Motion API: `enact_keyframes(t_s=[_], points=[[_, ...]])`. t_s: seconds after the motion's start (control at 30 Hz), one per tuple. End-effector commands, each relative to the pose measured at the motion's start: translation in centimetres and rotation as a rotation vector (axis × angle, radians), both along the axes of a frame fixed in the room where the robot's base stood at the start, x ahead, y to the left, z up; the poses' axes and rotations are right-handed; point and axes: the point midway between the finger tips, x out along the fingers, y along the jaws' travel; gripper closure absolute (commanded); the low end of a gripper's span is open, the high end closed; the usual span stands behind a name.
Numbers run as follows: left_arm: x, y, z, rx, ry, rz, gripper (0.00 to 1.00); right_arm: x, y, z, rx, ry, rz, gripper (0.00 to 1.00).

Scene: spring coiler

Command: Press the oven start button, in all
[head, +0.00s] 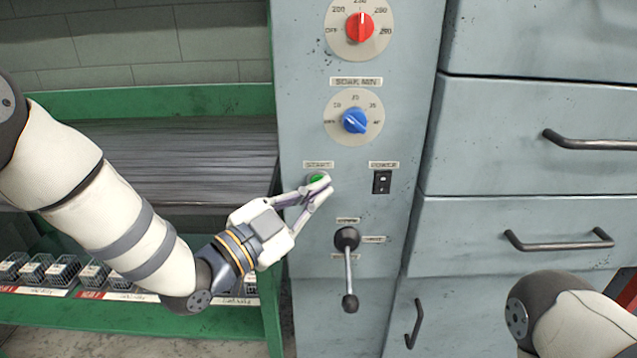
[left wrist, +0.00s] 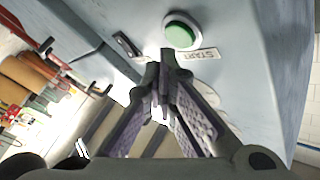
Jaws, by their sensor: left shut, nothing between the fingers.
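The green start button (head: 318,178) sits on the grey oven panel (head: 300,120) under a label, partly covered by my gripper in the head view. In the left wrist view the green button (left wrist: 181,33) shows whole in its pale ring, beside a label reading START (left wrist: 196,54). My left gripper (head: 325,186) is shut and empty, its fingertips right at the button in the head view. In the left wrist view its fingertips (left wrist: 165,62) are just below the button; I cannot tell whether they touch it. My right gripper is out of view.
A black power switch (head: 382,182) is right of the button. A blue knob (head: 355,121) and a red knob (head: 360,27) are above, a lever (head: 348,270) below. Grey drawers (head: 540,150) stand to the right, a green-framed rack (head: 180,100) to the left.

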Motion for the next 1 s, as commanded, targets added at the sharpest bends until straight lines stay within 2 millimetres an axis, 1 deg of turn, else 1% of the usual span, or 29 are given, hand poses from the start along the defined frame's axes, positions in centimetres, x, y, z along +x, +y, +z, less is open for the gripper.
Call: enact_keyframes(t_s=[0.2, 0.43, 1.0], points=[[0.1, 0.0, 0.0, 0.000, 0.000, 0.000, 1.00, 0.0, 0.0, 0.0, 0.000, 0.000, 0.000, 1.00], [0.8, 0.0, 0.0, 0.001, 0.001, 0.001, 1.00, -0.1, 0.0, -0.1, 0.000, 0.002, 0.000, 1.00], [1.2, 0.0, 0.0, 0.001, -0.001, 0.000, 1.00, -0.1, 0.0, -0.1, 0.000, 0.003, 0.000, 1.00]])
